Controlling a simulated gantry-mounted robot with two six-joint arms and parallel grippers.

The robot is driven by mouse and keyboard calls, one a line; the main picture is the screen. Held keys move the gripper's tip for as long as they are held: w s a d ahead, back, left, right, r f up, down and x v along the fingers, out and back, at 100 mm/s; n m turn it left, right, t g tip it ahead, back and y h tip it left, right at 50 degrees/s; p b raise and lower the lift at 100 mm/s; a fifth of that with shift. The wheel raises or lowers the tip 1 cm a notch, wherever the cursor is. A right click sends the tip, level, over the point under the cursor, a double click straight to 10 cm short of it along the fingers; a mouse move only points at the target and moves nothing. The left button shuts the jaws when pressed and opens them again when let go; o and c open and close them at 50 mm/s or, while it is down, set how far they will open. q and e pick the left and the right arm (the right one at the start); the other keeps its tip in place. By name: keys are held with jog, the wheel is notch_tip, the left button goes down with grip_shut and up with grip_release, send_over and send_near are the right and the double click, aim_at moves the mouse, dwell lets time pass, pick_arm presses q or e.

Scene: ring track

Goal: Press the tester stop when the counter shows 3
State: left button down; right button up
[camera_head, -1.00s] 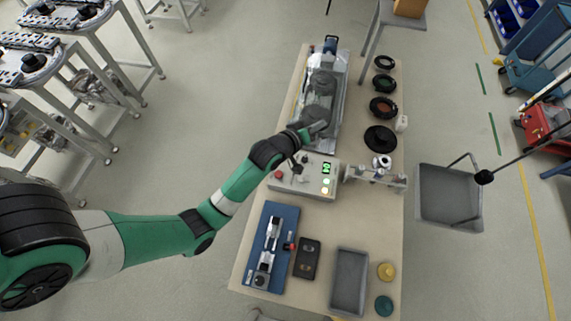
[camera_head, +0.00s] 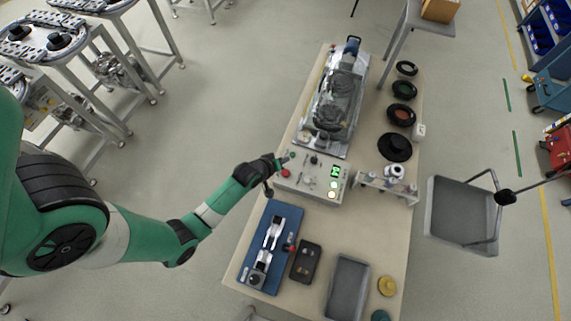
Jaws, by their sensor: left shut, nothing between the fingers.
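The tester is a light grey control box (camera_head: 322,192) on the bench, with a red button (camera_head: 286,172) at its left end, small knobs, and lit lamps at its right. Its green counter display (camera_head: 335,171) is lit, but the digit is too small to read surely. My left gripper (camera_head: 285,159) is shut and empty, at the box's upper left corner, just above the red button in the picture. I cannot tell whether it touches the box. The red button is visible and uncovered. My right gripper is not in view.
A clear-covered machine (camera_head: 337,98) stands behind the box. Several dark round parts (camera_head: 395,147) line the bench's right side. A small rack (camera_head: 388,186) stands right of the box. A blue fixture (camera_head: 270,247), a dark case (camera_head: 305,262) and a grey tray (camera_head: 346,290) lie in front.

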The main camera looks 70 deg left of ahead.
pick_arm(q)
jog(key=b, duration=0.7)
send_over(284, 175)
notch_tip(284, 175, down, 8)
jog(key=shift+r, duration=0.1)
jog(key=shift+f+b, duration=0.5)
jog(key=shift+b, duration=0.1)
dwell(1.0)
jog(key=shift+f+b, duration=0.3)
jog(key=shift+f, duration=0.15)
jog(key=shift+f+b, duration=0.4)
jog(key=shift+f, duration=0.15)
dwell(0.5)
dwell(0.3)
jog(key=shift+r+p, duration=1)
jog(key=shift+r, duration=0.1)
